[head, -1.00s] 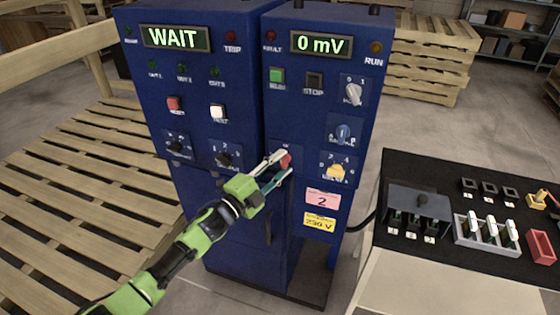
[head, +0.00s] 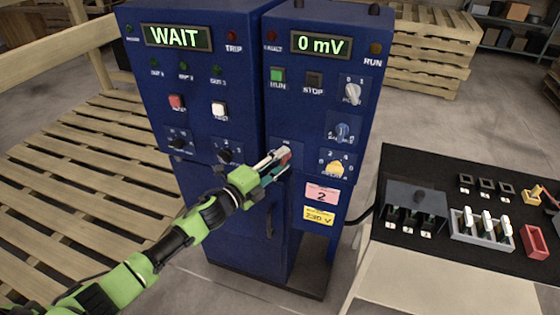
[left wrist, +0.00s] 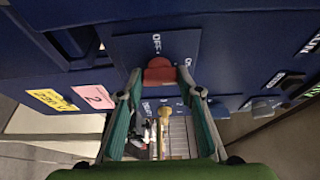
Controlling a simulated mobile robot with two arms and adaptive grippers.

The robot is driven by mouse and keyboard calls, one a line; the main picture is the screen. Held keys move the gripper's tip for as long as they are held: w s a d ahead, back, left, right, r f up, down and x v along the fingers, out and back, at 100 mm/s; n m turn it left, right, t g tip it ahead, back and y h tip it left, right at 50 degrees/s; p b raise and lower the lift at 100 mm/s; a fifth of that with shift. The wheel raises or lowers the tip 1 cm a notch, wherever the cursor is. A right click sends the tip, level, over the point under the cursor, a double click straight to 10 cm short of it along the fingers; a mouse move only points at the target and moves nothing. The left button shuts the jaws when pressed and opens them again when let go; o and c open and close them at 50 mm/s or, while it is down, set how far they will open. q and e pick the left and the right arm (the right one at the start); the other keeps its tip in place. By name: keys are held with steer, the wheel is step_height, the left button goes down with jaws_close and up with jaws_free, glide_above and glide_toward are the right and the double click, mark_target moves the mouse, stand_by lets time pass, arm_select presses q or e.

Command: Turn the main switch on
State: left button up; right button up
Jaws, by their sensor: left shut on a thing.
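The main switch is a red rotary knob (head: 286,155) low on the left side of the right blue cabinet's front. It also shows in the left wrist view (left wrist: 159,72), on a dark blue plate with an OFF label above it. My left gripper (head: 279,162) is at the knob, its fingers on either side of it and shut on it. In the head view the fingers partly hide the knob and its plate, so its exact angle is hard to read. The displays read WAIT (head: 178,37) and 0 mV (head: 318,45). My right gripper is not in view.
A grey knob (head: 352,92), a blue knob (head: 342,131) and a yellow knob (head: 335,169) sit right of the switch. Green RUN (head: 277,76) and dark STOP (head: 314,80) buttons are above. A black-topped bench (head: 400,170) with parts stands at right; pallets (head: 80,180) lie at left.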

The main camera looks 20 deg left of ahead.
arm_select(q)
steer(key=o, duration=1.1)
steer(key=v, duration=1.2)
